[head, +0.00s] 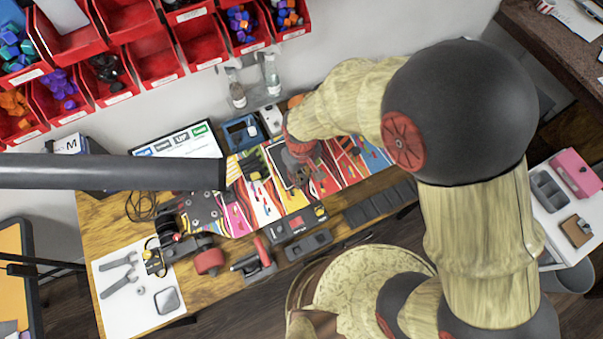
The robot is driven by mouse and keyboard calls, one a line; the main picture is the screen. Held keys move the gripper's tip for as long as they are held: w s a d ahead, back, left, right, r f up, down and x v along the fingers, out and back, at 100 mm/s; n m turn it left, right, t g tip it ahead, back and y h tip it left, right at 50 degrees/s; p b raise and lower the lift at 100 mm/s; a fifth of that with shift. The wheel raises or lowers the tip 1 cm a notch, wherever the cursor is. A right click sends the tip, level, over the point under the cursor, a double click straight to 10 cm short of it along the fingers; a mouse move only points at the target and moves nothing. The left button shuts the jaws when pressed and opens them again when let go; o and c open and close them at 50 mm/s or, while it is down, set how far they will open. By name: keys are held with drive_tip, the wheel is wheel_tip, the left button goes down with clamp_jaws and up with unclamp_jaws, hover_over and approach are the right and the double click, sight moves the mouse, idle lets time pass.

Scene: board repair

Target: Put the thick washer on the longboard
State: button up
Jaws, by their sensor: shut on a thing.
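The longboard (268,207) lies across the workbench, with a bright striped graphic and many small parts on its surface. My gripper (305,179) is over the middle-right part of the longboard, pointing down, beside a dark flat panel (277,158). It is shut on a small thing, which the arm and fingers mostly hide. I cannot make out whether that thing is the thick washer, or whether it touches the board. I cannot pick out the thick washer for certain anywhere else.
A white sheet (112,307) with wrenches and a small dark square item lies at the front left. A red wheel (209,261) and a red-handled tool (262,250) are near the front edge. Dark trays (365,211) line the front right. Red bins (155,62) hang behind.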

drive_tip(key=shift+f, duration=0.3)
idle(0.5)
drive_tip(key=o, duration=1)
drive_tip(key=shift+c, duration=0.8)
drive_tip(key=shift+r, duration=0.1)
wheel_tip(320, 180, up, 7)
drive_tip(key=p, duration=0.5)
drive_tip(key=shift+r, duration=0.2)
drive_tip(key=shift+s, duration=0.1)
